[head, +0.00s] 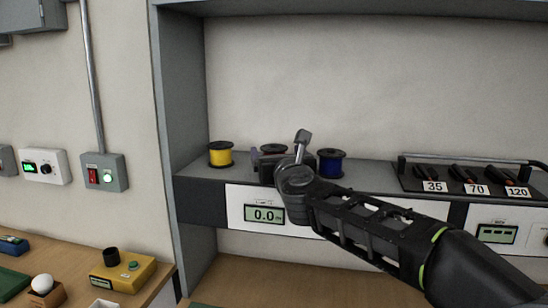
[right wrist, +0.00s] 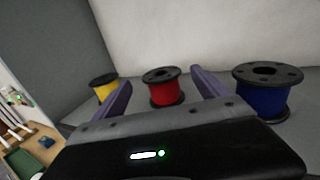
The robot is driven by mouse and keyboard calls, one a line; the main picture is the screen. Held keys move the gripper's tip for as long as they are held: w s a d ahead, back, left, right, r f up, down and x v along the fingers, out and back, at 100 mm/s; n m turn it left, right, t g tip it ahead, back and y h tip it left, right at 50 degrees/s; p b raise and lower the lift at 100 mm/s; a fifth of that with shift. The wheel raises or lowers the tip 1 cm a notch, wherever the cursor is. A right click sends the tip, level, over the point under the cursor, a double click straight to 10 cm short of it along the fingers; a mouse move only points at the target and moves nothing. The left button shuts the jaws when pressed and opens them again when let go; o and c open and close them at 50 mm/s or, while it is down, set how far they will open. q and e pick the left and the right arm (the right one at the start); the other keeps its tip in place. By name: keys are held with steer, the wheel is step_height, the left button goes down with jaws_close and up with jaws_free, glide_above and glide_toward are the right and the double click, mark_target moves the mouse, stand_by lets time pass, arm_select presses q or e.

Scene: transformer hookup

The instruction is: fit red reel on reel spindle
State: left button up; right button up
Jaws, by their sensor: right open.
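The red reel (right wrist: 165,88), with black flanges, stands upright on the grey shelf between the yellow reel and the blue reel. In the head view the red reel (head: 273,149) is mostly hidden behind my right gripper (head: 272,163). In the right wrist view my right gripper (right wrist: 164,90) is open, with one finger to each side of the red reel. I cannot tell whether the fingers reach around it or stop short. The reel spindle cannot be made out. My left gripper is not in view.
The yellow reel (head: 221,154) stands to the left and the blue reel (head: 331,162) close to the right on the same shelf. A display reading 0.0 (head: 264,214) is on the shelf front. A rack with handles labelled 35, 70, 120 (head: 470,178) stands at the right.

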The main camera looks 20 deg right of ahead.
mark_target(274, 147)
steer(key=p+x, duration=0.1)
steer(key=x, duration=0.3)
steer(key=shift+w+d+p, duration=0.1)
steer(key=shift+w+p, duration=0.05)
steer(key=shift+p, duration=0.15)
steer(key=shift+w+d+f, duration=0.1)
steer(key=shift+w, duration=0.3)
steer(key=shift+c, duration=0.5)
jaws_close()
stand_by(0.5)
